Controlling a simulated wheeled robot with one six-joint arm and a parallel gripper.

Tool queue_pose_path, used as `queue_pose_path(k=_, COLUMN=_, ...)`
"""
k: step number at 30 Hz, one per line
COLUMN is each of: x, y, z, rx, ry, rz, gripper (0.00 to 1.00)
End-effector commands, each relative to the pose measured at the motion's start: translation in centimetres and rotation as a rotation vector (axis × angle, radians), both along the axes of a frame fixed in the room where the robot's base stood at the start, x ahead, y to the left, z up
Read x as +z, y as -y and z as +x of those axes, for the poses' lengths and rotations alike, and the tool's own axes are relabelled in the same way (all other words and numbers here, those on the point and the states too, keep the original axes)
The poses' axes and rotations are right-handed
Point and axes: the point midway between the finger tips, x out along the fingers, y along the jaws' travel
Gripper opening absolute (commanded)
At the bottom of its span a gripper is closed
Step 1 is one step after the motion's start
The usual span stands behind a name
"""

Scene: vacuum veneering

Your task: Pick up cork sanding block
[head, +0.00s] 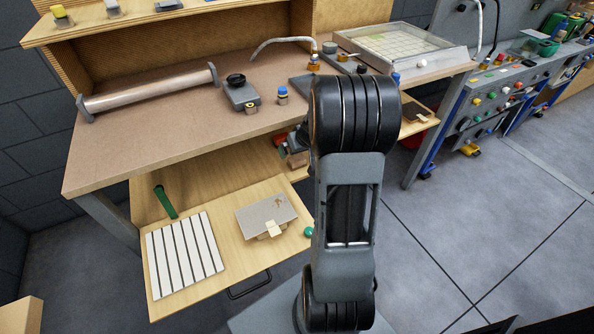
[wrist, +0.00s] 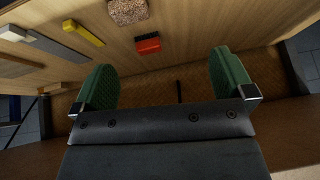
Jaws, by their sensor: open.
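A speckled brown block that looks like the cork sanding block (wrist: 128,11) lies on a pale wooden surface, at the top edge of the wrist view, partly cut off. My gripper (wrist: 165,78) is open, with its two green ribbed pads wide apart and nothing between them. The block is beyond the pads, apart from them, and left of the middle of the gap.
Near the block lie a red block (wrist: 147,43), a yellow tool (wrist: 83,32) and grey-and-white pieces (wrist: 55,45). In the head view, a pulled-out wooden drawer (head: 215,205) holds a slatted white board (head: 184,254) and a grey panel (head: 262,213). The bench top (head: 175,135) overhangs it.

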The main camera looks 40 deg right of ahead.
Motion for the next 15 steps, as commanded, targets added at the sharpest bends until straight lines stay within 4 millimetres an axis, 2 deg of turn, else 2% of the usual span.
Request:
queue_pose_path(k=1, x=-1.2, y=1.2, z=0.3, rx=-0.003, ry=0.009, rz=-0.019, gripper=1.0)
queue_pose_path(k=6, x=-3.2, y=3.9, z=1.0, rx=-0.002, ry=0.033, rz=-0.079, gripper=1.0)
queue_pose_path(k=15, x=-7.6, y=5.1, z=3.6, rx=0.001, ry=0.039, rz=-0.099, gripper=1.0)
